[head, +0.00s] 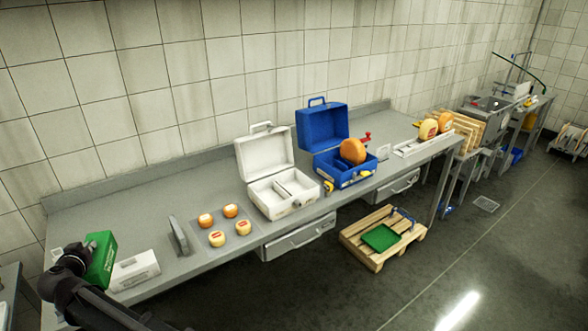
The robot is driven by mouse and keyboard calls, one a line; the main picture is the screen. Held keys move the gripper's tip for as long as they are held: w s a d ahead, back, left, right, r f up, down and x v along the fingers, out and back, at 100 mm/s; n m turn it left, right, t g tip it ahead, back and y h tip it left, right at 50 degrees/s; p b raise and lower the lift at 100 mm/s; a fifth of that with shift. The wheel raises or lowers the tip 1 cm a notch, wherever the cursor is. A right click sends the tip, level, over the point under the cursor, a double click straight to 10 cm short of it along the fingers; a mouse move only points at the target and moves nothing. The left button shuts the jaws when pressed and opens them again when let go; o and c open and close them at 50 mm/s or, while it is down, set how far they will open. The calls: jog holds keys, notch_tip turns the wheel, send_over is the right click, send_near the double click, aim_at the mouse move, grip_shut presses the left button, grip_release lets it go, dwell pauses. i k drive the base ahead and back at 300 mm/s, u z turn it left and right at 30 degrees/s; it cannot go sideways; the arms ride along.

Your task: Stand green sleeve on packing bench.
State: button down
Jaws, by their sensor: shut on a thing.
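The green sleeve (102,258) is a green box shape, upright with a slight tilt, at the left end of the grey packing bench (115,208). My gripper (82,262) comes in from the lower left and is shut on the sleeve's left side. The fingertips are small and partly hidden against it. I cannot tell whether the sleeve's bottom touches the bench, because my arm and a white box cover part of it.
A white box (134,270) lies right beside the sleeve. A grey upright plate (178,236) stands farther right, then several small cheeses on a mat (206,246). An open white case (268,170) and an open blue case (322,127) follow. Bare bench lies behind the sleeve.

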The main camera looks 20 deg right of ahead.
aim_at(130, 250)
jog(key=i, duration=0.9)
jog(key=z, duration=0.05)
